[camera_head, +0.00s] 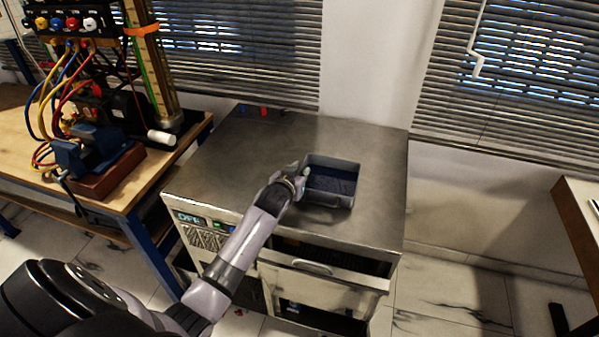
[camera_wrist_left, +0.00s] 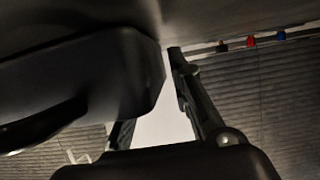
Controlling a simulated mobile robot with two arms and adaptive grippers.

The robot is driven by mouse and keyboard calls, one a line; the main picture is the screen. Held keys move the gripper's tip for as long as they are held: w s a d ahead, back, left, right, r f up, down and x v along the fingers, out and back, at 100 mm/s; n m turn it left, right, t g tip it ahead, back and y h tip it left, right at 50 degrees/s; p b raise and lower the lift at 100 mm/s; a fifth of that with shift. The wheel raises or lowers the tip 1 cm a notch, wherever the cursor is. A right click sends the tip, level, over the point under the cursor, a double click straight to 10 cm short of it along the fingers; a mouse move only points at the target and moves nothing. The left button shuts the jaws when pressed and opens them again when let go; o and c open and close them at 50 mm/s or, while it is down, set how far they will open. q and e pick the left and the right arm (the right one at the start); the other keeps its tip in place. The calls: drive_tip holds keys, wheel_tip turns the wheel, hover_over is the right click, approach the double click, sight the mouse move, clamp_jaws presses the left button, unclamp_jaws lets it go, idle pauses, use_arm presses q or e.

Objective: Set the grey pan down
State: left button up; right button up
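The grey pan (camera_head: 343,202), a rectangular open tray with dark blue contents, is at the middle of the metal cabinet top (camera_head: 372,150). A shadow lies at its near side; I cannot tell whether it touches the surface or hangs just above. My left gripper (camera_head: 299,184) is at the pan's left side and appears shut on it. In the left wrist view a dark rounded body, likely the pan (camera_wrist_left: 100,75), fills the left. One finger lies against its edge; the other is mostly hidden behind it. My right gripper is not in view.
A wooden bench (camera_head: 150,178) with a blue vise (camera_head: 90,150), hoses and gauge equipment stands left. The cabinet has an OFF display (camera_head: 187,218) and a partly open drawer (camera_head: 325,268). Its top is clear behind and right of the pan. Another table (camera_head: 577,215) stands at far right.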

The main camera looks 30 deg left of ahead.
use_arm(q)
drive_tip(key=shift+o, duration=0.2)
drive_tip(key=shift+r, duration=0.1)
drive_tip(key=v, duration=1.2)
